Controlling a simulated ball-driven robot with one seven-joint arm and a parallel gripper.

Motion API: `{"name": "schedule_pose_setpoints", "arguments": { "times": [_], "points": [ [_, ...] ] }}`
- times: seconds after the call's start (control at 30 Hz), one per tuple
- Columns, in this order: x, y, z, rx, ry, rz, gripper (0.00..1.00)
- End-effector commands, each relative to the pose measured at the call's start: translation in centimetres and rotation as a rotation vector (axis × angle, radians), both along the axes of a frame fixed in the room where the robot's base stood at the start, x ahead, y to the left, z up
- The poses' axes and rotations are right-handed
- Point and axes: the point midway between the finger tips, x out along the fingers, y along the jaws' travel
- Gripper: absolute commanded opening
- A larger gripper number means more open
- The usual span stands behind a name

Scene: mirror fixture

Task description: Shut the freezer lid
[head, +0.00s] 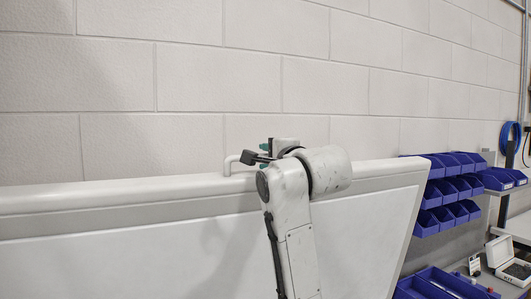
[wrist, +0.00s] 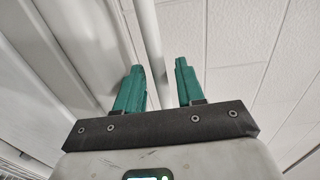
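The freezer lid (head: 130,205) is a large white panel standing raised in the head view, with its thick rim running across the picture. A white bar handle (head: 230,162) sticks up from this rim. My gripper (head: 256,155) is at the handle, above the rim, and my arm hides part of the lid. In the wrist view, the two green fingers of my gripper (wrist: 160,66) are spread apart. The handle bar (wrist: 149,40) runs between them, with a clear gap to the right finger. The lid's ridged white surface (wrist: 75,45) is on the left there.
A pale block wall (head: 270,75) stands behind the lid. At right are several blue bins (head: 450,190) on a rack, a blue tray (head: 445,285) and a small white open box (head: 508,260) on a bench. A blue hose coil (head: 510,137) hangs by the wall.

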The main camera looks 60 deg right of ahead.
Motion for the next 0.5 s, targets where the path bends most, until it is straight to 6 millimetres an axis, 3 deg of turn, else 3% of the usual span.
{"name": "schedule_pose_setpoints", "arguments": {
  "times": [0.2, 0.5],
  "points": [
    [1.20, -0.90, -0.06, 0.001, 0.001, 0.000, 0.38],
    [1.28, -0.97, -0.11, 0.000, 0.000, 0.000, 0.36]
  ]
}}
